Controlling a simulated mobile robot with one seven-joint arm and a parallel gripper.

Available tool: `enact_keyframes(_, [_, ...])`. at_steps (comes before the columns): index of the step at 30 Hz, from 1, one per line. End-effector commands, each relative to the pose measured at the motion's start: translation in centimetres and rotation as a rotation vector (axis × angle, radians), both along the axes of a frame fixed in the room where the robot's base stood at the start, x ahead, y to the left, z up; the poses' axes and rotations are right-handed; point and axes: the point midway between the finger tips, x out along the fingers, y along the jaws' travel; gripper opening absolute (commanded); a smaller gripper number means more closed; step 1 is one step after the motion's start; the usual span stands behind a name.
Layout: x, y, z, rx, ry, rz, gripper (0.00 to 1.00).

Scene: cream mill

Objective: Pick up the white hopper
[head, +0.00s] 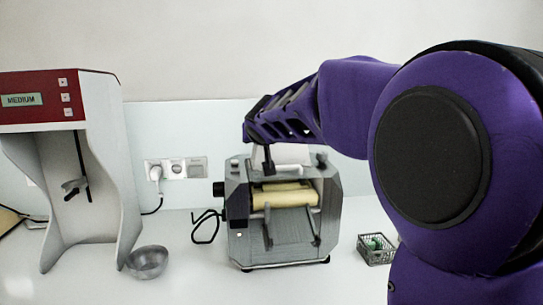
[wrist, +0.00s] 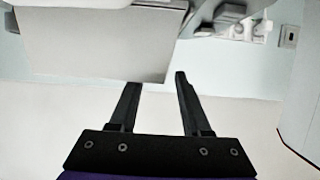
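The white hopper (head: 291,153) sits on top of the grey metal mill (head: 238,205) in the middle of the head view, partly hidden by my gripper and arm. My gripper (head: 268,160) points down at the hopper's left part. In the wrist view a pale flat panel, likely the hopper (wrist: 95,45), fills the upper left. My gripper's two black fingers (wrist: 156,80) are apart there, and the panel's lower right corner shows between their tips. I cannot tell whether the fingers touch it.
A red-topped machine (head: 100,95) stands at the left, with a metal bowl (head: 148,263) by its foot. A small wire basket (head: 375,249) with green things is right of the mill. Wall sockets (head: 177,169) and a cable are behind. The front counter is clear.

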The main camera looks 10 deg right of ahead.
Motion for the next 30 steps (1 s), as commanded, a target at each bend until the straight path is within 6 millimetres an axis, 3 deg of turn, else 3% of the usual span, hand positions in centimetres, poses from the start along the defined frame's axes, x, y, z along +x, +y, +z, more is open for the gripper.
enact_keyframes(1, [0.0, -0.01, 0.01, 0.0, 0.0, 0.0, 0.44])
enact_keyframes(9, [0.0, -0.01, 0.02, 0.0, 0.0, 0.0, 0.0])
enact_keyframes(30, [0.0, -0.03, 0.03, -0.001, 0.0, -0.001, 0.0])
